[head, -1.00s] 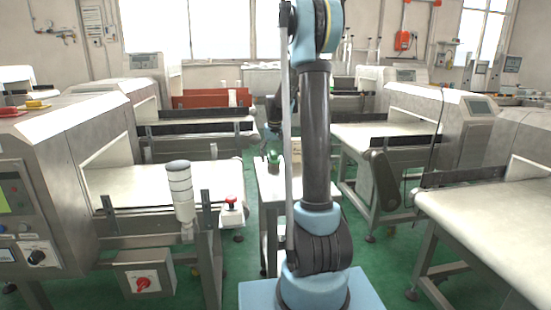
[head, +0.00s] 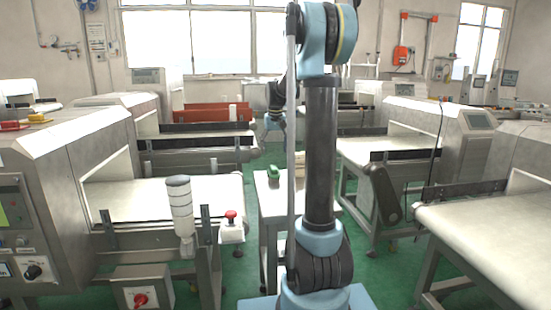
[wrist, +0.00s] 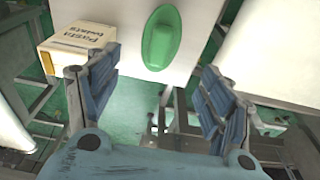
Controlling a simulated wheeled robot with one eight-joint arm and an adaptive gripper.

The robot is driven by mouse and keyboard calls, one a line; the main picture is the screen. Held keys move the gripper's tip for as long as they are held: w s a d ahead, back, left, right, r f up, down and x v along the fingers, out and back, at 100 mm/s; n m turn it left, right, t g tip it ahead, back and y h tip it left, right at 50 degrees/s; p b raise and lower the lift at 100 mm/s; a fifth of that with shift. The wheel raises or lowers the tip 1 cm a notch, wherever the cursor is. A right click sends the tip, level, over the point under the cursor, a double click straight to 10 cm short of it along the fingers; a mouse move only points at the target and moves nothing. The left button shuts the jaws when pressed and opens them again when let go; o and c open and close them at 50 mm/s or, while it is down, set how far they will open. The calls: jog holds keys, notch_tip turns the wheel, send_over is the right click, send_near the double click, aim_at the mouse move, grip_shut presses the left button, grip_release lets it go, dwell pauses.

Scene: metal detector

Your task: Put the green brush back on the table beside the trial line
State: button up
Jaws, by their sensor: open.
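The green brush (head: 273,174) lies on the white table top (head: 268,203), near its far left part. In the wrist view the brush (wrist: 161,38) lies flat on the white surface, near its edge. My gripper (wrist: 158,65) is open, its two blue fingers spread wide on either side with nothing between them. In the head view my gripper (head: 274,125) shows above the brush, apart from it. My own arm hides part of the table. I cannot make out the trial line.
A cream box with dark lettering (wrist: 77,45) stands beside the brush on the table. A conveyor with a metal detector (head: 70,160) is at left, with a red stop button (head: 231,215) on its front. Another conveyor (head: 490,215) is at right. Green floor shows between them.

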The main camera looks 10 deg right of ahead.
jog(key=s+f, duration=0.2)
jog(key=s, duration=2.1)
jog(key=s+f, duration=0.7)
jog(key=s, duration=0.2)
jog(key=s+f, duration=0.7)
jog(key=s, duration=0.3)
jog(key=shift+s+d+t, duration=0.25)
jog(key=shift+d+t, duration=0.05)
jog(key=shift+d, duration=0.1)
